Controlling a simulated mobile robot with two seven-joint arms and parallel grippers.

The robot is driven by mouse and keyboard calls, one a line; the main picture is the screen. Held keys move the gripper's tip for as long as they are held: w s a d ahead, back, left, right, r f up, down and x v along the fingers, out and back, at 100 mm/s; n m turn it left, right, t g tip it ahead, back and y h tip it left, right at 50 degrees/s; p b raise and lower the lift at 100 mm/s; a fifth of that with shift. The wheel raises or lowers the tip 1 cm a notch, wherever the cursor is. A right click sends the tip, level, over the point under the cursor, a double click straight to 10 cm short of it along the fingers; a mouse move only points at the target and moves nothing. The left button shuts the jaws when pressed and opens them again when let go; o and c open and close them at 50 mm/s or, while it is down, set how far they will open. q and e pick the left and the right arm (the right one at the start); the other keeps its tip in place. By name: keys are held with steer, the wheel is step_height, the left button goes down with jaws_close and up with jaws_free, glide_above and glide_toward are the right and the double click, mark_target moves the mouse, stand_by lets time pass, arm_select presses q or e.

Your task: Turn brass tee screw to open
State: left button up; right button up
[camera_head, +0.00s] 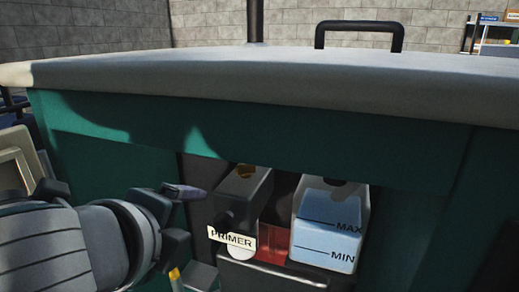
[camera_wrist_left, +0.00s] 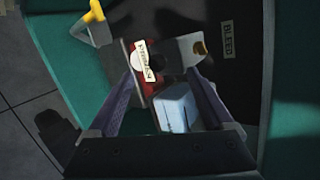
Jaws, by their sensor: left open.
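My left gripper (camera_head: 192,217) comes in from the left in the camera_head view, in front of the green housing's opening. It is open, and no object shows clamped in it. In the wrist view its two fingers (camera_wrist_left: 162,76) stand apart, with the PRIMER label and the pale blue reservoir showing between and beyond them. A small brass-coloured piece (camera_wrist_left: 200,48) shows at the edge of a light grey block, beside the BLEED label (camera_wrist_left: 227,40). It may be the tee screw, but its shape is too small to tell. My right gripper is not in view.
A dark block with the PRIMER label (camera_head: 232,239) stands beside the MIN/MAX reservoir (camera_head: 327,225). The green housing (camera_head: 110,150) has a thick grey top (camera_head: 260,80) overhanging the opening. A yellow-handled part (camera_wrist_left: 97,14) shows upper left in the wrist view.

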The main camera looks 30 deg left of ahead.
arm_select(q)
steer(key=s+d+r+n+g+h+p, duration=0.3)
steer(key=s+d+r+n+g+p, duration=0.2)
steer(key=s+n+p, duration=0.5)
step_height(320, 180, up, 3)
steer(key=shift+d+f+h+p, duration=0.1)
steer(key=shift+d+h+p, duration=0.25)
steer(key=shift+p, duration=0.2)
